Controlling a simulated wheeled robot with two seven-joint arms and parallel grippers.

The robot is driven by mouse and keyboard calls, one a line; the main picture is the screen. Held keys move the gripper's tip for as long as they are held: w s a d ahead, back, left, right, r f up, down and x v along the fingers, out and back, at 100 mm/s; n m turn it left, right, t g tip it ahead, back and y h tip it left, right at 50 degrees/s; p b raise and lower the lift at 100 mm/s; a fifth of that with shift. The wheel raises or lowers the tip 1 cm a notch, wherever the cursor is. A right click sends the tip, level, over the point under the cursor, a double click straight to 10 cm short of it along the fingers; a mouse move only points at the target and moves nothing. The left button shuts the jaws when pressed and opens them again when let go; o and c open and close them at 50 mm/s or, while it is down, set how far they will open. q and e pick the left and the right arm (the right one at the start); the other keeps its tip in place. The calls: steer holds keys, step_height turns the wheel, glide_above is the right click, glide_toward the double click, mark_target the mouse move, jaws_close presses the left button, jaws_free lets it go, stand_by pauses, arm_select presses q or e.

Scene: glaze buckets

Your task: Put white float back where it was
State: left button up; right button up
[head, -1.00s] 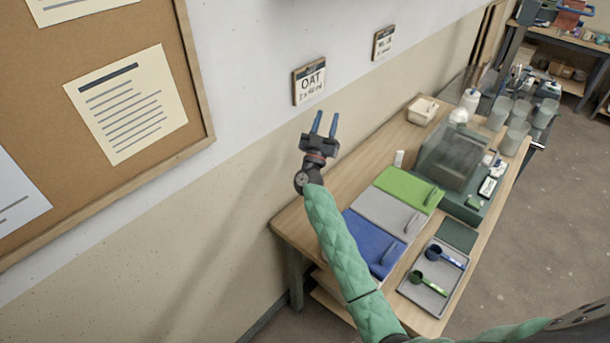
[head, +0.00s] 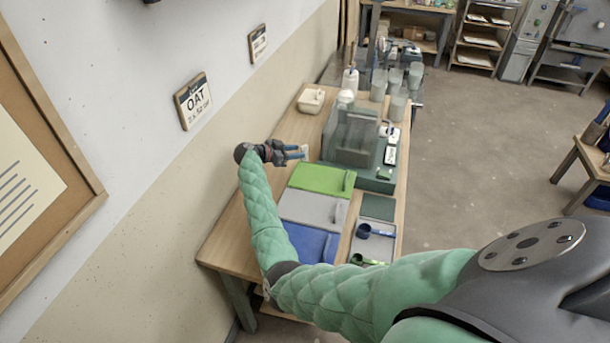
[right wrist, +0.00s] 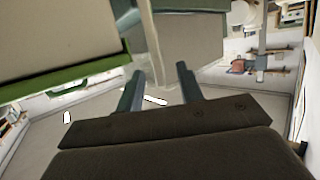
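My right gripper (head: 298,152) is in the head view, above the back of the table, pointing right. Its fingers are apart, and the right wrist view (right wrist: 158,85) also shows them spread with nothing clearly held. A small white piece (head: 305,149) shows right at the fingertips in the head view; I cannot tell whether it is touched. A white rounded object (head: 345,98) stands beyond the clear-walled box. I cannot tell for sure which white thing is the float. My left gripper is not in view.
A clear-walled box (head: 352,135) stands on a green base right of the gripper. Green (head: 322,179), grey (head: 312,208) and blue (head: 312,242) flat pieces lie nearer. A tray (head: 374,247) holds scoops. Translucent cups (head: 397,103) and a white dish (head: 311,101) stand further back.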

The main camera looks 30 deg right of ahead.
mark_target(307, 149)
steer(key=d+p, duration=0.3)
steer(key=shift+s+d, duration=0.15)
steer(key=shift+p+x, duration=0.5)
steer(key=shift+x, duration=0.5)
steer(key=shift+d+f, duration=0.3)
steer(key=shift+f, duration=0.05)
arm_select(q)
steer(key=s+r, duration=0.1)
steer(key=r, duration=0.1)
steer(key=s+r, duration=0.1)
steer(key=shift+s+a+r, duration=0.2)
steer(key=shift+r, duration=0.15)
arm_select(e)
jaws_close()
